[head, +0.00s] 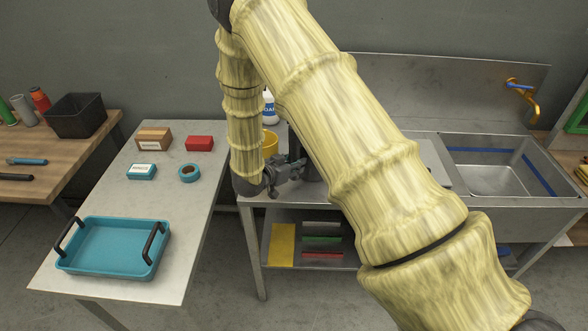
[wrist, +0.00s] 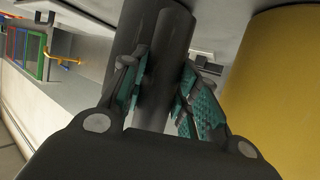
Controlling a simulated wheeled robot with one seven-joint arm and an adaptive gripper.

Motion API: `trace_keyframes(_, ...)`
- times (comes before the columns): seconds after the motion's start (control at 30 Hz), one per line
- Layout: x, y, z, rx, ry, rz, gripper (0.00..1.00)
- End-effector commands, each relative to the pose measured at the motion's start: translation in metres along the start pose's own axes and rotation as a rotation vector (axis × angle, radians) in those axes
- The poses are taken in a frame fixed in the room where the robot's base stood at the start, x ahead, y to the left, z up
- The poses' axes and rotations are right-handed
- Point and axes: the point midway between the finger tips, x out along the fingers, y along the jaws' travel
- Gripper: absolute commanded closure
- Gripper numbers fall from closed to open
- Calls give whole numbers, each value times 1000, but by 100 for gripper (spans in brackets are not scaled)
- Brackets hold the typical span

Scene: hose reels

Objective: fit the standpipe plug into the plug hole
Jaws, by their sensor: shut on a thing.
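The standpipe plug (wrist: 166,62) is a dark grey upright-looking tube in the wrist view. My gripper (wrist: 160,78) is shut on it, with teal-padded fingers on both sides. In the head view my gripper (head: 289,172) is at the left end of the steel sink unit, partly behind my arm. A wider dark cylinder shows just behind the tube in the wrist view; I cannot tell whether it is part of the plug. The sink basin (head: 490,180) with blue stripes is at the right. I cannot make out the plug hole. The tube's lower end is hidden.
A yellow container (head: 270,144) stands close beside my gripper, with a white bottle (head: 269,108) behind it. A grey table at left holds a teal tray (head: 112,250), boxes and tape. My arm hides the unit's middle.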

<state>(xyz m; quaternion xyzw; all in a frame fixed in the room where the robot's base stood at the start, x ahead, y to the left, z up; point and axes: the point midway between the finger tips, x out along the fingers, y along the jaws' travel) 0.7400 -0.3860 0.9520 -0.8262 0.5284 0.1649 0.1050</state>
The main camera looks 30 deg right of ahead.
Motion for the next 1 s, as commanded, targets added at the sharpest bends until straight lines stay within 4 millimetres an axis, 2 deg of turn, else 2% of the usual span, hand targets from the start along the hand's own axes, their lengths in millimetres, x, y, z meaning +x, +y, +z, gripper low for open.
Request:
trace_keyframes(0.03,5,-2,-4,2,2,1,100)
trace_keyframes(0.4,15,-2,27,0,1,-1,100)
trace_keyframes(0.9,18,-2,34,1,1,-1,100)
trace_keyframes(0.93,18,-2,34,1,0,0,68)
trace_keyframes(1.0,18,-2,34,1,0,0,55)
